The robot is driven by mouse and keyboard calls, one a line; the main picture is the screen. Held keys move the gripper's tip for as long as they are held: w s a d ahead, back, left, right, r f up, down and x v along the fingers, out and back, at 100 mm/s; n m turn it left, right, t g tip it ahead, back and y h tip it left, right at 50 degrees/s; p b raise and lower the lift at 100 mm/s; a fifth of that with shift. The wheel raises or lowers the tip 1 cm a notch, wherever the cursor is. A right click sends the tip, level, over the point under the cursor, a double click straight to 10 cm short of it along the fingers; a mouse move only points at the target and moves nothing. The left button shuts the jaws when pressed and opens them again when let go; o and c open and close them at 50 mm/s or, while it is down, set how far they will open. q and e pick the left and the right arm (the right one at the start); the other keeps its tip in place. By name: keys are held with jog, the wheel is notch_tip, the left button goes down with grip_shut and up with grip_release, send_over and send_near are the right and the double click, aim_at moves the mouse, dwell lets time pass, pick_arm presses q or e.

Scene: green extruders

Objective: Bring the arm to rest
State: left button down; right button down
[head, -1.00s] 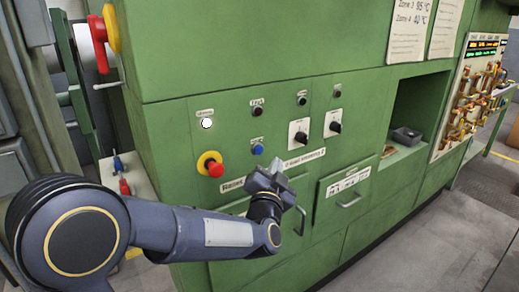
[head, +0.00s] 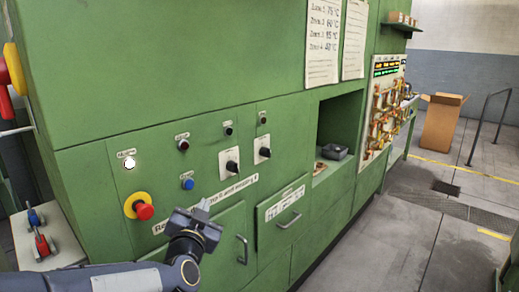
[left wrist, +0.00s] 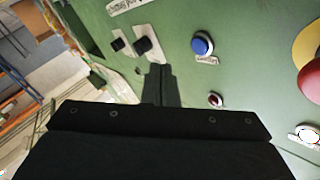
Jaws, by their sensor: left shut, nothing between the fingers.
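My left gripper (head: 202,212) is in front of the green machine's (head: 150,85) control panel, below the blue button and to the right of the red emergency stop. In the left wrist view its fingers (left wrist: 158,85) are together with nothing between them. The red emergency stop (head: 144,211) on its yellow ring, the blue button (head: 188,184), a lit white button (head: 129,163) and two black rotary knobs (head: 232,167) are on the panel. The blue button also shows in the left wrist view (left wrist: 202,46). My right gripper is not in view.
A drawer handle (head: 242,250) and a second handle (head: 289,221) stick out below the panel. Red and blue levers (head: 41,242) stand at the lower left. A recess holds a dark box (head: 334,151). A cardboard box (head: 441,122) stands on the floor far right. Open floor lies at right.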

pick_arm(q)
jog(key=s+a+f+n+g+h, duration=0.1)
jog(key=s+f+g, duration=0.3)
jog(key=s, duration=0.6)
jog(key=s+a+f+n+g+h, duration=0.1)
jog(key=s+f+n+g, duration=0.2)
jog(key=s, duration=0.8)
jog(key=s+a+f+n+g+h+p, duration=0.1)
jog(key=s+f+g, duration=0.4)
jog(key=s, duration=0.6)
jog(key=shift+a+n+h, duration=0.2)
jog(key=shift+n+h, duration=0.4)
jog(key=shift+n, duration=0.4)
jog(key=shift+s, duration=0.1)
